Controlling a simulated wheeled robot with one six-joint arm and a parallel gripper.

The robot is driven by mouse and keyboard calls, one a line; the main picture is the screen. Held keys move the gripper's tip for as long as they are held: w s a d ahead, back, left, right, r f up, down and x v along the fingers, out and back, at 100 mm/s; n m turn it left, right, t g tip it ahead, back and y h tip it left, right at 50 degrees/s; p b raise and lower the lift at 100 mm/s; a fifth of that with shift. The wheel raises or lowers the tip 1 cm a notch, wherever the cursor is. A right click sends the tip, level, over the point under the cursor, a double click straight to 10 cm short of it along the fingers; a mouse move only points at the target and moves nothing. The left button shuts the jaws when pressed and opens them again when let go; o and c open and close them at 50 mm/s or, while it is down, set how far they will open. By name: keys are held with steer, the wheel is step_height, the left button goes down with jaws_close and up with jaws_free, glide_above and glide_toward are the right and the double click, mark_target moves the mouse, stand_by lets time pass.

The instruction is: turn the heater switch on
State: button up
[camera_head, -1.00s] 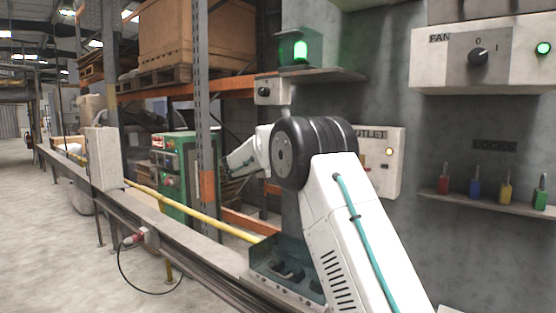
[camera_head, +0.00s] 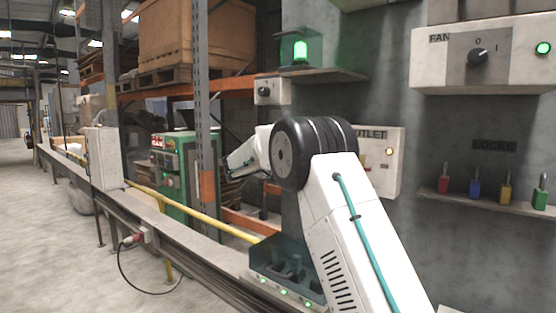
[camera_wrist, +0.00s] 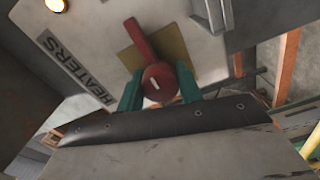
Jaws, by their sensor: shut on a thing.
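In the wrist view, a pale panel labelled HEATERS (camera_wrist: 75,68) carries a red switch handle (camera_wrist: 140,42) on a yellow plate (camera_wrist: 180,60). A lit amber lamp (camera_wrist: 56,5) shows at the panel's top left edge.
In the head view, a FAN panel (camera_head: 435,65) and a padlock shelf (camera_head: 480,202) are on the right wall. An OUTLET panel (camera_head: 390,185) sits partly behind my arm. A dark tray (camera_head: 262,262) with green lights lies below my arm.

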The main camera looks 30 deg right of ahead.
steer(key=o, duration=1)
steer(key=shift+a, duration=0.1)
steer(key=v, duration=0.7)
steer(key=shift+s+a, duration=0.15)
steer(key=shift+a, duration=0.1)
